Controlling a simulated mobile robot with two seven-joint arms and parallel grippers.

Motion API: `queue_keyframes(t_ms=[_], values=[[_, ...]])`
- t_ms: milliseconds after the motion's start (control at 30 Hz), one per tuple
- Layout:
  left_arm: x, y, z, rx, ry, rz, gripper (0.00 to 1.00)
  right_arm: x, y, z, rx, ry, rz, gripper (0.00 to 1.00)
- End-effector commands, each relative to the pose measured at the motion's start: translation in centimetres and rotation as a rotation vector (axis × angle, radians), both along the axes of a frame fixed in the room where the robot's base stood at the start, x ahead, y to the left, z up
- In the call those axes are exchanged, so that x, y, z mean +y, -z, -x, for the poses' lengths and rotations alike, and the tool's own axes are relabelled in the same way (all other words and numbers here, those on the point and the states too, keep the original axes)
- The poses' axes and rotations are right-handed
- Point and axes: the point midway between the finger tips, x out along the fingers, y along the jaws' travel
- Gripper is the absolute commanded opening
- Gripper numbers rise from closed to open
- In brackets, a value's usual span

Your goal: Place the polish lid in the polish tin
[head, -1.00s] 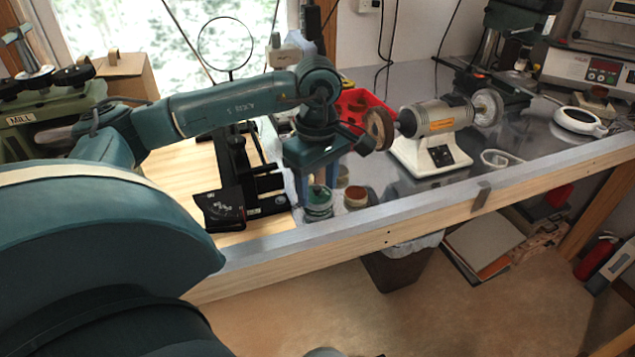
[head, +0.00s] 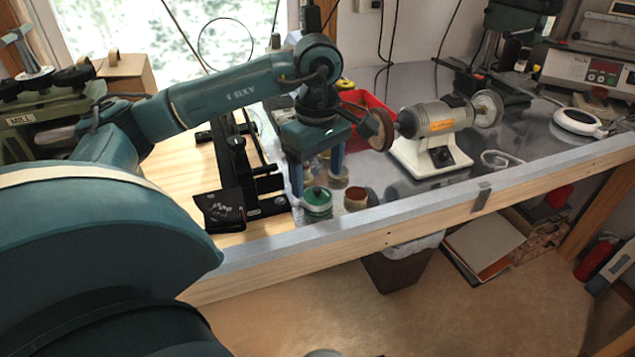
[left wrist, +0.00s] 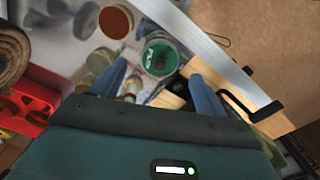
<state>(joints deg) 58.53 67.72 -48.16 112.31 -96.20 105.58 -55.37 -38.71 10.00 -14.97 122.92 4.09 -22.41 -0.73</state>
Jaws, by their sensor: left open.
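A round green lid (head: 316,195) with pale lettering on top in the left wrist view (left wrist: 160,58) sits at a pale, silvery round tin near the bench's front edge. I cannot tell whether it lies inside the rim or on it. A brown-topped tin (head: 356,199) stands just right of it; it also shows in the left wrist view (left wrist: 116,21). My left gripper (head: 317,172) is open and empty above the green lid, its fingers apart and clear of it. In the left wrist view the lid lies just beyond the fingertips (left wrist: 158,72). My right gripper is not in view.
A bench grinder (head: 435,130) stands right of the tins, with a red bin (head: 362,100) behind. Left is a black stand (head: 220,208) on a wooden board. Small gold jars (left wrist: 100,60) stand close to my left finger. The metal bench top is clear front right.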

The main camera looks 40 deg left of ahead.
Motion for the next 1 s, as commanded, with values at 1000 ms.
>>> queue_keyframes(t_ms=[1000], values=[[0.0,-8.9,0.0,0.0,0.0,0.0,0.73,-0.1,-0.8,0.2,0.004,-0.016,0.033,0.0]])
